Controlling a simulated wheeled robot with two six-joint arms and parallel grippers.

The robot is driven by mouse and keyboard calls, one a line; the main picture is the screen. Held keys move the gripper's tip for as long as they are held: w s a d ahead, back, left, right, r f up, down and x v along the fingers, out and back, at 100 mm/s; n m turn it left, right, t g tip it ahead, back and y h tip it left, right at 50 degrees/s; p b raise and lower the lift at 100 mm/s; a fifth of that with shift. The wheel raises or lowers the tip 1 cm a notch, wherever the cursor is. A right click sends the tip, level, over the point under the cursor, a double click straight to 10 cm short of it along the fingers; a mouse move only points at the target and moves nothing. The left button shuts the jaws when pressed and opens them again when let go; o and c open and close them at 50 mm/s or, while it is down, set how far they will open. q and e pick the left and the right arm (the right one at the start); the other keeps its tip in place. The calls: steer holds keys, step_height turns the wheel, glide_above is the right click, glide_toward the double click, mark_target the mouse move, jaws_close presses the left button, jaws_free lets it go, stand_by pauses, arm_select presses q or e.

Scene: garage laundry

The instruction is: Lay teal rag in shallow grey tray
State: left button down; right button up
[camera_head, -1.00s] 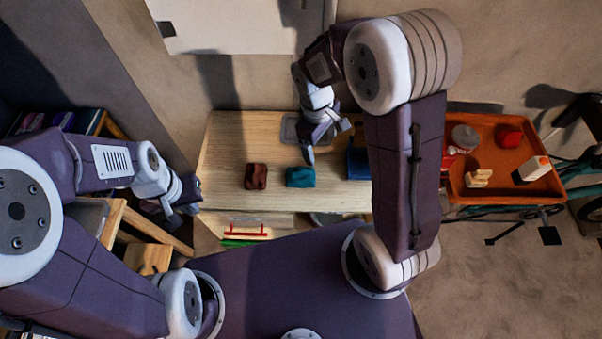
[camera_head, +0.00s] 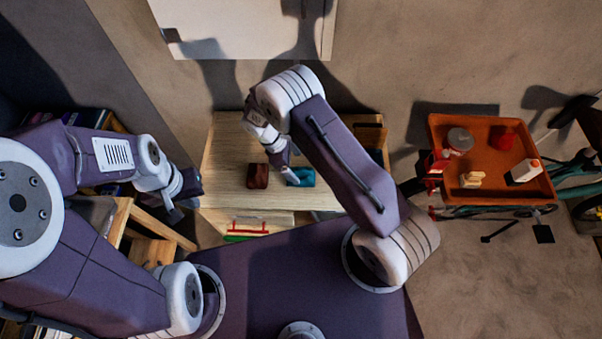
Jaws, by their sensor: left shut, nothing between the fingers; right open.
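The teal rag (camera_head: 304,178) lies bunched on the light wooden bench top (camera_head: 225,150), partly covered by my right gripper. My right gripper (camera_head: 288,175) is open, pointing down at the rag's left edge. Whether it touches the rag cannot be told. The shallow grey tray is hidden behind my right arm. My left gripper (camera_head: 178,213) is shut and empty, left of the bench and well away from the rag.
A dark red folded cloth (camera_head: 257,176) lies just left of the rag, close to my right gripper. An orange tray (camera_head: 495,187) with several items stands to the right. A wooden shelf unit (camera_head: 118,222) is near my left arm. The bench's left end is clear.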

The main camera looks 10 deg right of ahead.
steer(key=p+x, duration=0.2)
steer(key=x, duration=0.2)
steer(key=shift+s+d+f, duration=0.1)
steer(key=shift+d, duration=0.05)
steer(key=shift+d+f, duration=0.15)
steer(key=shift+f, duration=0.35)
steer(key=c, duration=1.5)
steer(key=shift+o, duration=0.2)
steer(key=r, duration=0.1)
steer(key=r+b, duration=0.1)
steer(key=r, duration=0.2)
steer(key=shift+s+d+r, duration=0.1)
steer(key=shift+s+r, duration=0.2)
steer(key=s+d+r+b, duration=0.1)
steer(key=s+d+r, duration=0.15)
steer(key=s, duration=0.25)
steer(key=s+d+r+b, duration=0.1)
steer(key=s+r, duration=0.3)
steer(key=s, duration=0.1)
steer(key=n+t+y+b, duration=0.3)
steer(key=n+t+b, duration=0.3)
steer(key=n+b, duration=1)
glide_above(301, 170)
steer(key=s+d+p, duration=0.2)
steer(key=d, duration=0.2)
step_height(301, 170, down, 3)
steer(key=shift+d+f+n, duration=0.15)
steer(key=shift+n, duration=0.65)
